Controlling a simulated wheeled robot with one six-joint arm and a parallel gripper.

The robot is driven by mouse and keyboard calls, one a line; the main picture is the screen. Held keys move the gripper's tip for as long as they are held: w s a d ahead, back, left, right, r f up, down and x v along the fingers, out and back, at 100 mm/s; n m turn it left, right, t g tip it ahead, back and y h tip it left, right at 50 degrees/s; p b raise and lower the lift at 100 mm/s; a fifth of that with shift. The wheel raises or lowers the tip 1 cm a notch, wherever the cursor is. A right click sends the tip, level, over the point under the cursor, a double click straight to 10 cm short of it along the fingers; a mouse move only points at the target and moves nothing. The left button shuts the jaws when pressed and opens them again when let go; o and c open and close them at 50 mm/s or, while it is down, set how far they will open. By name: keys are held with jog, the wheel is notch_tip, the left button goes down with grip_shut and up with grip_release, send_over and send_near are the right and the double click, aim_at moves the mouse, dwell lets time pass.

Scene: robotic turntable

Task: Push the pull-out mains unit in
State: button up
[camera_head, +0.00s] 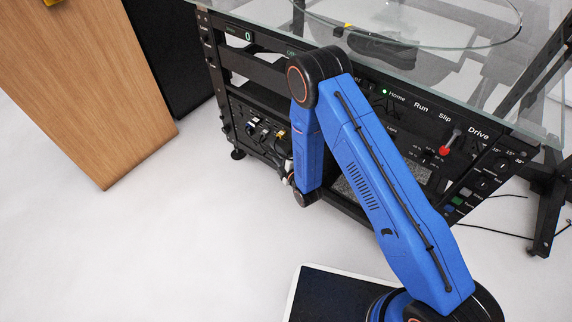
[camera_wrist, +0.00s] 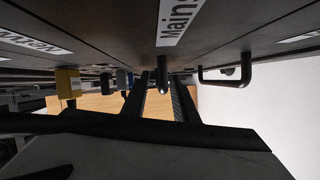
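The mains unit shows in the wrist view as a dark panel bearing a white "Mains" label (camera_wrist: 180,16) at the top. A black handle or peg (camera_wrist: 162,76) sticks out just below that label. My gripper (camera_wrist: 160,98) is close in front of this panel, with its two dark fingers a little apart and the peg seen near the gap. I cannot tell whether they touch it. In the head view the gripper is hidden behind my blue arm, low at the rack's front (camera_head: 215,75). How far the unit stands out is also hidden there.
Plugs and cables (camera_head: 262,130) sit low on the rack's left, and a yellow connector (camera_wrist: 68,78) is left of my fingers. A black bar handle (camera_wrist: 226,78) is to their right. A glass top (camera_head: 450,60) overhangs the rack. A wooden panel (camera_head: 95,90) stands left; floor between is clear.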

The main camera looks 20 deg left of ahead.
jog(key=v, duration=1.6)
jog(key=shift+d, duration=0.15)
jog(key=shift+s+f, duration=0.1)
